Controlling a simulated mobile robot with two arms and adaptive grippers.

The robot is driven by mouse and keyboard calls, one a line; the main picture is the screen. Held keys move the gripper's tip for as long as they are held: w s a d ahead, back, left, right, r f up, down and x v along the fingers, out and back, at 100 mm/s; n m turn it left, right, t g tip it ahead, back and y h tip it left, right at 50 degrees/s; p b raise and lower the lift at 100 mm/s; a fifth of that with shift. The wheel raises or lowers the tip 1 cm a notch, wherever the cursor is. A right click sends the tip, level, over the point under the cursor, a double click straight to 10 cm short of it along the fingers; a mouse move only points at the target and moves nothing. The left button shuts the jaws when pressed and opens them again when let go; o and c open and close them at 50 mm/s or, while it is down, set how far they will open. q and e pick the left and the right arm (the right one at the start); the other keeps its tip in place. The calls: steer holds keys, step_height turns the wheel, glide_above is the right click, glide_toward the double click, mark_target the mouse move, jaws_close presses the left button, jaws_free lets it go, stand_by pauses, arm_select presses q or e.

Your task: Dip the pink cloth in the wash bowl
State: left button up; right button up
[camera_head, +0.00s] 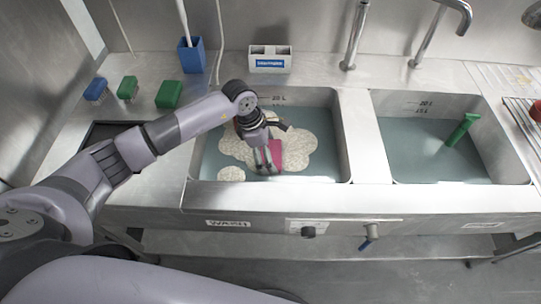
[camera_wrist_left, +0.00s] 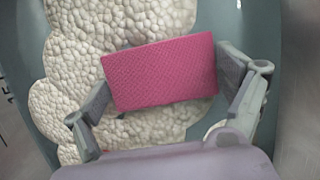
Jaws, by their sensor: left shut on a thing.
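The wash bowl (camera_head: 323,120) is the left sink basin, above the WASH label, with bluish water and patches of pale foam. The pink cloth (camera_head: 290,157) is a flat rectangle inside this basin, over the foam. My left gripper (camera_head: 268,166) reaches down into the basin and is shut on the cloth. In the left wrist view the cloth (camera_wrist_left: 162,73) spans between the two fingers (camera_wrist_left: 160,92), with foam behind it. I cannot tell whether the cloth touches the water. My right gripper is not in view.
A second basin (camera_head: 400,160) with water and a green-handled tool (camera_head: 462,130) lies to the right. Two taps (camera_head: 355,35) rise behind. Brushes (camera_head: 168,94), a blue holder (camera_head: 192,55) and a white box (camera_head: 270,59) stand on the back ledge.

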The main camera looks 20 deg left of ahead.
arm_select(q)
step_height(320, 180, up, 16)
steer(key=p, duration=0.8)
steer(key=shift+f, duration=0.2)
